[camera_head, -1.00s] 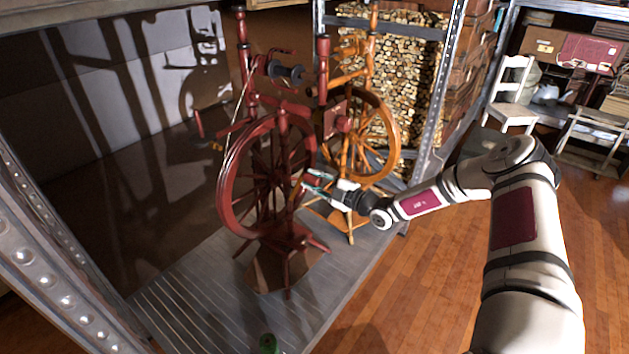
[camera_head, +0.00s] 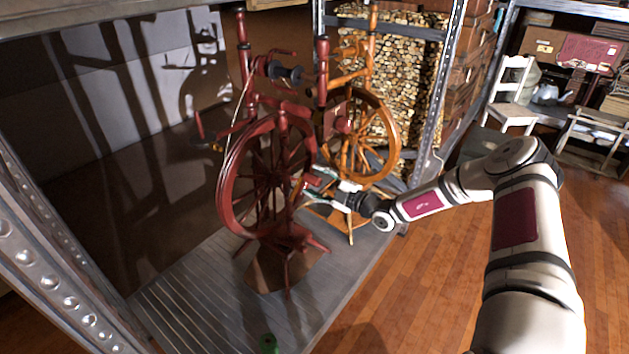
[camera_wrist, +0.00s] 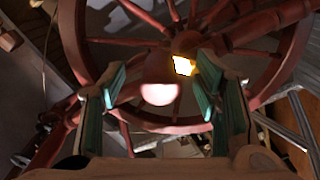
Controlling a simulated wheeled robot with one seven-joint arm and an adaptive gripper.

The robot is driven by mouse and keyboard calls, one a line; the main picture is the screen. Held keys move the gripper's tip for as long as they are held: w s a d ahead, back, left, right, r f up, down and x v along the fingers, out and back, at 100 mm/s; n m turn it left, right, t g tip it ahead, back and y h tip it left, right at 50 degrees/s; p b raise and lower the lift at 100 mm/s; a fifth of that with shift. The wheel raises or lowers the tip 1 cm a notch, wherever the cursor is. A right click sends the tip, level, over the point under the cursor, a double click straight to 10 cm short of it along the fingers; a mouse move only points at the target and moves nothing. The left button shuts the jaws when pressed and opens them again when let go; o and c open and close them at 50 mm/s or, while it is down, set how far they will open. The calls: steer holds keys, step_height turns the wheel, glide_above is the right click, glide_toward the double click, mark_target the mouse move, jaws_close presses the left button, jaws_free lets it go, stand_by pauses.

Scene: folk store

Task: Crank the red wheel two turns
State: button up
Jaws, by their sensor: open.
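The red wheel (camera_head: 226,180) is part of a dark red spinning wheel standing on the metal shelf. It has a thick rim and turned spokes. In the wrist view the wheel rim (camera_wrist: 72,45) and spokes fill the upper part. My open gripper (camera_wrist: 160,98) has its green-lined fingers on either side of a rounded red knob (camera_wrist: 160,92), which shows between them. I cannot tell whether a finger touches it.
An orange-brown spinning wheel (camera_head: 392,128) stands close behind, near my gripper. A metal shelf post (camera_head: 440,100) rises to the right. A small green object (camera_head: 268,343) lies at the shelf's front. The wooden floor (camera_head: 440,270) at right is clear.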

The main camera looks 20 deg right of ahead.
steer(key=p+v, duration=0.2)
steer(key=v, duration=0.6)
steer(key=shift+p, duration=0.3)
steer(key=shift+s, duration=0.1)
stand_by(0.5)
